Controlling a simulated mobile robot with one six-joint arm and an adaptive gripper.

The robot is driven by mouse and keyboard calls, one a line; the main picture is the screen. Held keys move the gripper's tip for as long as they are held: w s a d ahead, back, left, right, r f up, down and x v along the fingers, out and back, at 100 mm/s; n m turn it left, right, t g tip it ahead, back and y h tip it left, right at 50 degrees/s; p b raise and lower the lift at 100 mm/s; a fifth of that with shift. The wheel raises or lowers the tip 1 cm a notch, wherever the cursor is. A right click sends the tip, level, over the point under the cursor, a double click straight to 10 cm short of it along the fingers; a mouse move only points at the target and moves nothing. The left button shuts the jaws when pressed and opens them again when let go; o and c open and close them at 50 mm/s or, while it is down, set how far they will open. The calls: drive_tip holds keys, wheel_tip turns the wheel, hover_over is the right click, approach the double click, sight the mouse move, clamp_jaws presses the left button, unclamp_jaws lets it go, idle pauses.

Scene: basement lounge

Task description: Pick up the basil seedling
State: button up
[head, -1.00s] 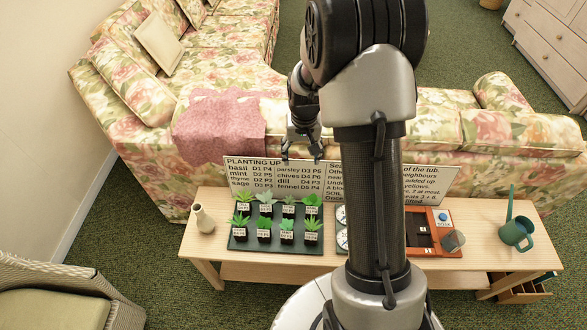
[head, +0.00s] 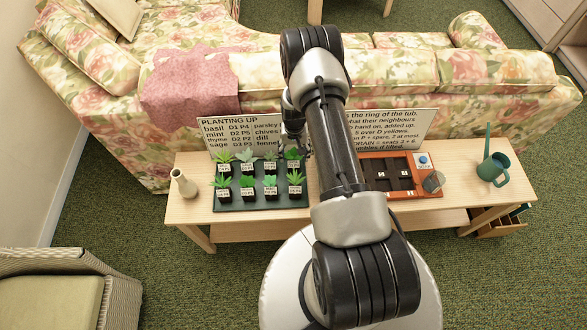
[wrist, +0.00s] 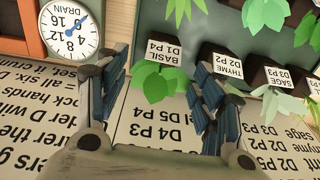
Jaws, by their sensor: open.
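The basil seedling (wrist: 155,83) has broad green leaves and a white tag reading BASIL D1 P4. In the wrist view, which is upside down, its pot stands at the edge of the dark green tray. In the head view the seedling at the back right of the tray (head: 293,155) appears to be it, though its tag is too small to read. My gripper (wrist: 160,62) is open, with one finger on each side of the basil's leaves and tag in the wrist view. I cannot tell whether it touches them. In the head view my gripper is partly hidden by my arm.
Thyme (wrist: 222,90) and sage (wrist: 277,100) stand beside the basil on the tray (head: 232,204). A lettered sign (wrist: 150,125) rises behind. A DRAIN dial (wrist: 68,28), an orange-framed planter (head: 428,190), a watering can (head: 495,170) and a vase (head: 184,184) share the table.

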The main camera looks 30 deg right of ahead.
sight(293, 165)
wheel_tip(293, 165, down, 3)
drive_tip(key=shift+r, duration=0.1)
drive_tip(key=f+b, duration=0.1)
drive_tip(key=f, duration=0.2)
drive_tip(key=f+b, duration=0.1)
drive_tip(key=f, duration=0.1)
drive_tip(key=shift+s+a+f+b, duration=0.15)
drive_tip(key=shift+s+a+b, duration=0.1)
drive_tip(key=shift+a+b, duration=0.1)
drive_tip(key=shift+c, duration=0.4)
drive_tip(key=c, duration=1.1)
